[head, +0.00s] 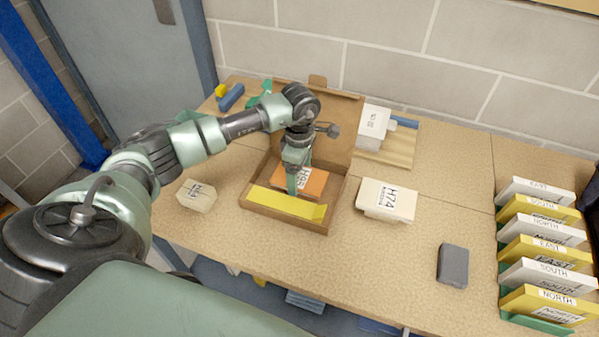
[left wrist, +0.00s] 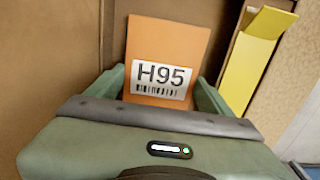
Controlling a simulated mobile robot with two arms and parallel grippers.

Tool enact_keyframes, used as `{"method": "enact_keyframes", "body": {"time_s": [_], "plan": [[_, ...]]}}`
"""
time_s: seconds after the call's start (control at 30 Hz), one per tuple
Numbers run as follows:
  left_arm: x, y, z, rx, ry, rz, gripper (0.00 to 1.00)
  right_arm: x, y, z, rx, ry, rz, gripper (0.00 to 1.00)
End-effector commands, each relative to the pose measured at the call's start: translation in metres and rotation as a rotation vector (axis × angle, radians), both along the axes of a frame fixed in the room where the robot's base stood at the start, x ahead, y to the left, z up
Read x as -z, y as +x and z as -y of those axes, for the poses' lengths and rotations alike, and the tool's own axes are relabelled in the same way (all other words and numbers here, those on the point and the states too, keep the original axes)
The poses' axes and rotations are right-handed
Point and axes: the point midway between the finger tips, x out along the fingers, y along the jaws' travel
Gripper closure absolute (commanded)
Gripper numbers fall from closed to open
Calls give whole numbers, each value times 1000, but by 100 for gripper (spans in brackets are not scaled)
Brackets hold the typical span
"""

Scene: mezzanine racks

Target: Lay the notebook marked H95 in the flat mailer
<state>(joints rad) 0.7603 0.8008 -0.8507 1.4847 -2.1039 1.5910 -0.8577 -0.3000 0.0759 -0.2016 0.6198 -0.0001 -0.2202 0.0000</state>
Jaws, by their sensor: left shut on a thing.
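The orange notebook marked H95 (head: 314,181) is in the open brown flat mailer (head: 327,221), beside a yellow strip (head: 285,204) along the mailer's front. In the left wrist view the notebook (left wrist: 170,50) shows its label facing up. My left gripper (head: 295,184) points down into the mailer and is shut on the notebook, with a finger at each side of it. The wrist view shows the gripper (left wrist: 165,95) around the notebook's near end. Whether the notebook touches the mailer's floor is hard to tell. My right gripper is not in view.
A white box marked H74 (head: 387,199) stands right of the mailer, a pale block (head: 197,195) left of it. A grey block (head: 453,265) lies front right. A rack of white and yellow packets (head: 545,250) stands at far right. A white box (head: 372,124) sits behind.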

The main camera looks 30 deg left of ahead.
Motion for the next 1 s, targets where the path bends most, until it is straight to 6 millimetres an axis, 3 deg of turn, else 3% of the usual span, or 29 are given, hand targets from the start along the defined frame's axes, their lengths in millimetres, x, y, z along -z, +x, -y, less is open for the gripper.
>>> {"method": "enact_keyframes", "body": {"time_s": [0.27, 0.3, 0.33, 0.67, 1.0], "plan": [[0, 0, 0, 0, 0, 1, 65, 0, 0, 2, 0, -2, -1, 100], [0, 0, 0, 0, 0, 1, 10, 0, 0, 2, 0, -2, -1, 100], [0, 0, 0, 0, 0, 1, 2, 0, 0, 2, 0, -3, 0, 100], [-4, 1, 0, 0, -1, 2, 0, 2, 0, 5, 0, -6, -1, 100], [-58, 1, -1, -1, 1, 4, 0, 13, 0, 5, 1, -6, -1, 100]]}}
